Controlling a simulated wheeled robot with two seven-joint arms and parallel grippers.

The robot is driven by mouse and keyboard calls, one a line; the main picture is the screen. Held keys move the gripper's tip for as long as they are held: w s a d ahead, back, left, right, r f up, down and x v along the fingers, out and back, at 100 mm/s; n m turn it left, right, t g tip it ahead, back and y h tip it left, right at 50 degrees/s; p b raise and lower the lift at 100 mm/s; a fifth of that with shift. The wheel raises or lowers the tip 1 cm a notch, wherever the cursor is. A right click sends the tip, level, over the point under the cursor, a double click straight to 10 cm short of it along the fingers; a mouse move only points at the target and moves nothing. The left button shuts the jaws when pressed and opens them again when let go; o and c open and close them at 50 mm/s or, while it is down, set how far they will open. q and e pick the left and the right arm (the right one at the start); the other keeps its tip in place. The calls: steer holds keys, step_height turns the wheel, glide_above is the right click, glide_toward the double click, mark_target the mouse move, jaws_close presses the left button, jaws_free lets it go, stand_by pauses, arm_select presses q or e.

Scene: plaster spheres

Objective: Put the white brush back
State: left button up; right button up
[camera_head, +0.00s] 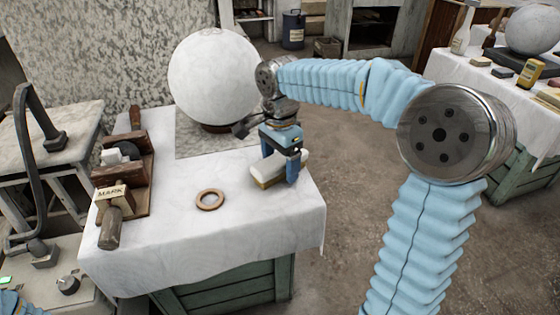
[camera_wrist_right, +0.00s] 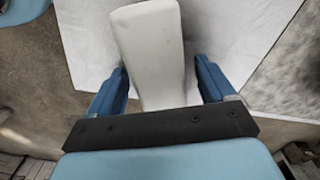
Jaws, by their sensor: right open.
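The white brush (camera_head: 288,165) lies on the white-covered table near its right edge, white on top with a tan underside. In the right wrist view the brush (camera_wrist_right: 152,50) shows as a long pale block reaching between the two fingers. My right gripper (camera_head: 281,168) is over the brush, with its blue fingers open on either side of it. In the right wrist view my gripper (camera_wrist_right: 161,78) shows a gap on each side of the brush. My left gripper is not in view.
A large white sphere (camera_head: 213,78) stands at the back of the table (camera_head: 190,245). A wooden holder (camera_head: 138,175) and a block marked MARK (camera_head: 112,198) are at the left. The cloth's front middle is clear.

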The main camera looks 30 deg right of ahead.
mark_target(280, 158)
step_height(280, 158, up, 12)
steer(key=p, duration=0.2)
steer(key=shift+p, duration=0.35)
stand_by(1.3)
